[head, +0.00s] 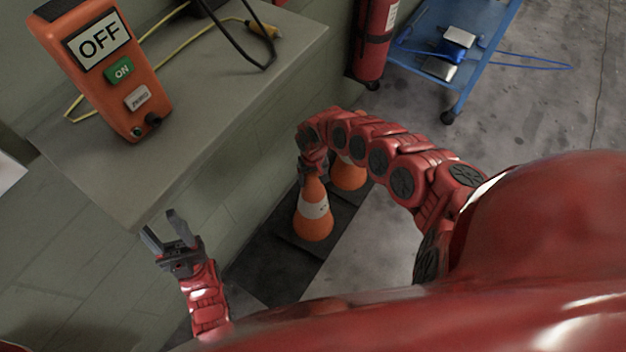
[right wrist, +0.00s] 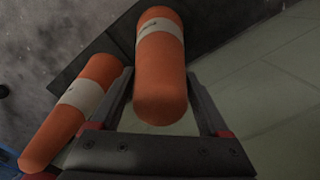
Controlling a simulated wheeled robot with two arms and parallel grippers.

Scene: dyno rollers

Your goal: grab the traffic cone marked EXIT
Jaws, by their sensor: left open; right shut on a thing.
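Two orange traffic cones with white bands stand close together on the floor. The nearer cone (head: 314,213) has small dark marks on its band that I cannot read. The other cone (head: 347,176) is partly hidden behind my right arm. My right gripper (head: 305,176) is at the top of the nearer cone. In the right wrist view the right gripper (right wrist: 160,78) has its fingers on both sides of the held cone (right wrist: 160,75), with the second cone (right wrist: 68,115) outside to the left. My left gripper (head: 172,232) is open and empty beside the table edge.
A grey-green table (head: 225,95) holds an orange control box (head: 104,70) with an OFF display, and cables. A red extinguisher (head: 376,40) and a blue cart (head: 455,50) stand at the back. Concrete floor (head: 540,100) is clear at the right.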

